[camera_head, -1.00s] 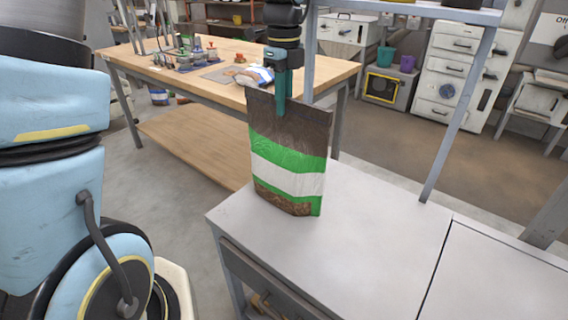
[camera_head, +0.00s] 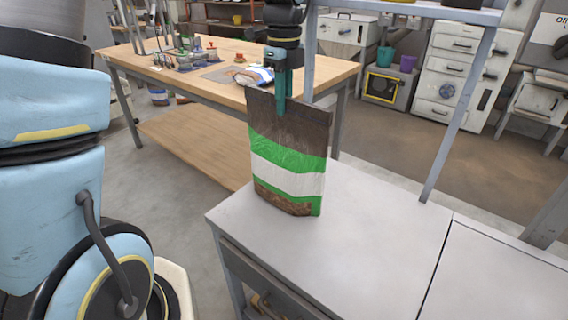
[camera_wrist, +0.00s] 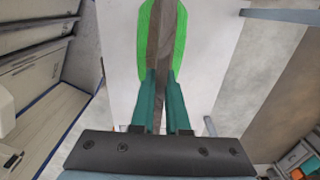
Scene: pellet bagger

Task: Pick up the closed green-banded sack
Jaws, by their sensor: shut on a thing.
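The green-banded sack (camera_head: 287,152) is brown with green and white bands and stands upright at the near left part of the grey table (camera_head: 370,235). Its top edge looks flat and closed. My gripper (camera_head: 281,108) comes from above and is shut on the top edge of the sack. In the wrist view the two green fingers (camera_wrist: 160,100) pinch the sack's brown top, with its green sides (camera_wrist: 180,45) showing beyond. I cannot tell whether the sack's bottom touches the table or hangs just above it.
A wooden workbench (camera_head: 215,85) behind holds fittings and a blue-and-white bag (camera_head: 257,76). A grey shelf post (camera_head: 460,115) rises at the table's right rear edge. The table's right part is clear. White drawer cabinets (camera_head: 455,70) stand at the back.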

